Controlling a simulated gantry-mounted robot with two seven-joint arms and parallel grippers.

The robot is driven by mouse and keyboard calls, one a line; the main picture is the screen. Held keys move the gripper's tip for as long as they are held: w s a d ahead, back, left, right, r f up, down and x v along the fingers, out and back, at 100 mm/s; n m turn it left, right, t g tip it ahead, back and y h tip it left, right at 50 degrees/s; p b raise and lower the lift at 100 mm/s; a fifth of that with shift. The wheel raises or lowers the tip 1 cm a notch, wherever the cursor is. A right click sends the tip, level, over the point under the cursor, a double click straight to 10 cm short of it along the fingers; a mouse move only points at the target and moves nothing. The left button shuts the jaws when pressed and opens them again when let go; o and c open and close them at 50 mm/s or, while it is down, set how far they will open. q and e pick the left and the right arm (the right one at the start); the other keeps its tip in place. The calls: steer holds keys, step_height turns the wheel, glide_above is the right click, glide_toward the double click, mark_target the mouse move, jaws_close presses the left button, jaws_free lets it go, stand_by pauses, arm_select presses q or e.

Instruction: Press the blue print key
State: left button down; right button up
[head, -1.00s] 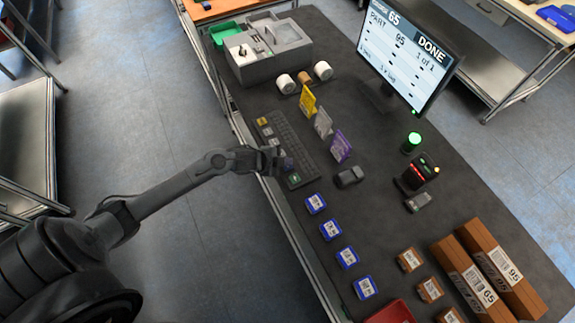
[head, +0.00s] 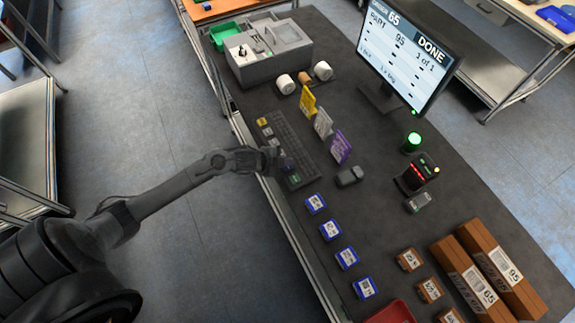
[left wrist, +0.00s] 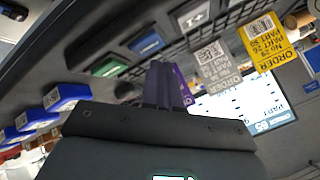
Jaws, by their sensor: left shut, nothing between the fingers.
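The blue print key (head: 288,164) is on the near end of the dark keyboard (head: 283,133), close to the green key (head: 294,179). In the left wrist view the blue key (left wrist: 147,42) lies beyond my fingertips, between the green key (left wrist: 100,68) and a pale key (left wrist: 195,15). My left gripper (head: 277,160) is shut and empty, right beside the blue key in the head view. In the left wrist view its fingers (left wrist: 165,82) are together, with a gap in the picture to the blue key. I cannot tell its height or any contact. My right gripper is not in view.
Yellow, grey and purple order cards (head: 342,147) stand beside the keyboard. The monitor (head: 405,57) reads DONE. Several blue labelled boxes (head: 330,230) line the near table edge. A grey device (head: 350,176) and brown cartons (head: 483,270) lie to the right.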

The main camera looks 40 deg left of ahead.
arm_select(q)
steer(key=shift+f, duration=0.45)
stand_by(0.6)
steer(key=shift+f+b, duration=0.35)
steer(key=shift+f, duration=0.1)
stand_by(0.7)
steer(key=shift+r, duration=0.2)
steer(key=shift+r+p, duration=0.7)
steer(key=shift+p, duration=0.3)
steer(key=shift+r, duration=0.1)
step_height(320, 180, up, 5)
steer(key=p, duration=0.5)
